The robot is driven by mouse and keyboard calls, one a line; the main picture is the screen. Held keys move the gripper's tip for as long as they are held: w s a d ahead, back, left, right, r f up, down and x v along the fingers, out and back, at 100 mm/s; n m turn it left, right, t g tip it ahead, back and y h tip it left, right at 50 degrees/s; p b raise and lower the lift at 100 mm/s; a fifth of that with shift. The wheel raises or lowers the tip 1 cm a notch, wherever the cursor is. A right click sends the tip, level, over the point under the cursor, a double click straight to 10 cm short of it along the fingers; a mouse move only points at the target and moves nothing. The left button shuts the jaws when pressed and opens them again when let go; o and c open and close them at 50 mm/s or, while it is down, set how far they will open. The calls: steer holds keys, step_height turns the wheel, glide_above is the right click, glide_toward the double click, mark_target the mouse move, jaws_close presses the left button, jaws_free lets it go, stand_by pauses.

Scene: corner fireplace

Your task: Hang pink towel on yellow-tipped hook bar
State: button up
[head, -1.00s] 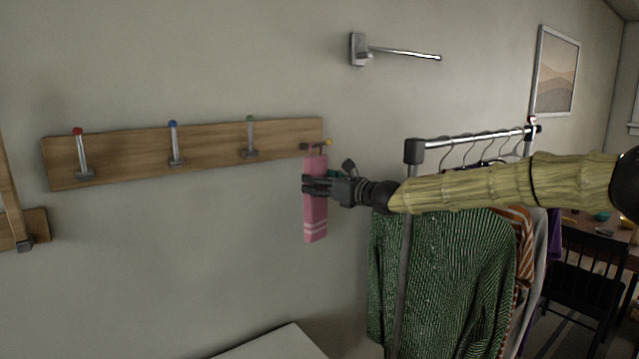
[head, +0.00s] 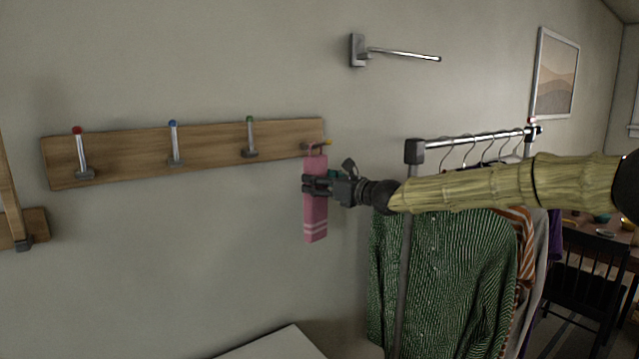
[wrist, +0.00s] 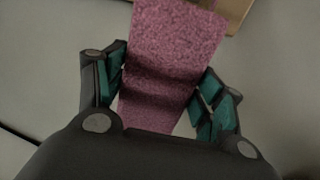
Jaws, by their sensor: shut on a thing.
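The pink towel (head: 315,222) hangs upright with pale stripes near its lower end. My gripper (head: 314,185) is shut on its upper part, coming from the right. The towel also fills the middle of the wrist view (wrist: 172,50), between the fingers. The yellow-tipped hook (head: 326,142) is at the right end of the wooden hook board (head: 210,148). A small pink loop at the towel's top shows right at this hook's bar. I cannot tell whether the loop is around the bar or in front of it.
Hooks with red (head: 77,131), blue (head: 173,125) and green (head: 250,120) tips stand along the board. A metal wall rod (head: 400,53) is above right. A clothes rack (head: 415,152) with a green garment (head: 440,280) stands under my arm. The wall below the board is clear.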

steer(key=o, duration=1.2)
